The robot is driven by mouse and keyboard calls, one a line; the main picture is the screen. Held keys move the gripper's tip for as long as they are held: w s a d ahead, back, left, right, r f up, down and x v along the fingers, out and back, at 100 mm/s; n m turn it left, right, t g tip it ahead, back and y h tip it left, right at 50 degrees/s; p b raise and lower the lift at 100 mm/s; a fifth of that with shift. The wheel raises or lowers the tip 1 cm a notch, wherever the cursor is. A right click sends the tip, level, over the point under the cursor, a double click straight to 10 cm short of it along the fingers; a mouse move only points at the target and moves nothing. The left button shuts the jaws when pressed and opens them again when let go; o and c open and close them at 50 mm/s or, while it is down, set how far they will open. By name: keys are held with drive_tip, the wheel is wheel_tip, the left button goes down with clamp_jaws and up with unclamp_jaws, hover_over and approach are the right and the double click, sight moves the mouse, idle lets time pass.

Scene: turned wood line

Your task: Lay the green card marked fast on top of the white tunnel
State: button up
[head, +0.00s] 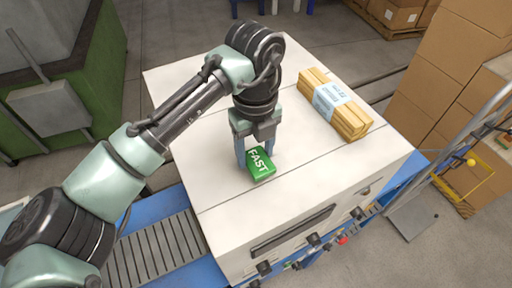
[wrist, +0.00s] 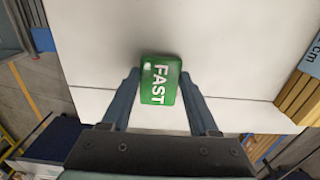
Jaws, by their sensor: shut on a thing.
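The green card marked FAST (head: 260,165) is at the fingertips of my gripper (head: 256,150), over the top of the white tunnel (head: 212,190). In the wrist view the card (wrist: 160,80) sits between the two fingers of my gripper (wrist: 161,85), its lettering facing the camera. The gripper is shut on the card. The card is very near the white top surface (wrist: 215,40); I cannot tell whether it touches it. The card's edges at the fingers are partly hidden.
A strapped bundle of wooden sticks (head: 335,104) lies on the tunnel top at the right. A conveyor with rollers (head: 160,250) runs at the lower left. Cardboard boxes (head: 440,80) stand at the right. The tunnel top around the card is clear.

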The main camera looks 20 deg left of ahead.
sight(256, 156)
drive_tip(key=shift+f, duration=0.7)
drive_tip(key=shift+f, duration=0.1)
drive_tip(key=shift+f, duration=0.15)
drive_tip(key=o, duration=1.3)
drive_tip(key=shift+r, duration=0.2)
wheel_tip(256, 156, up, 12)
drive_tip(key=b, duration=0.4)
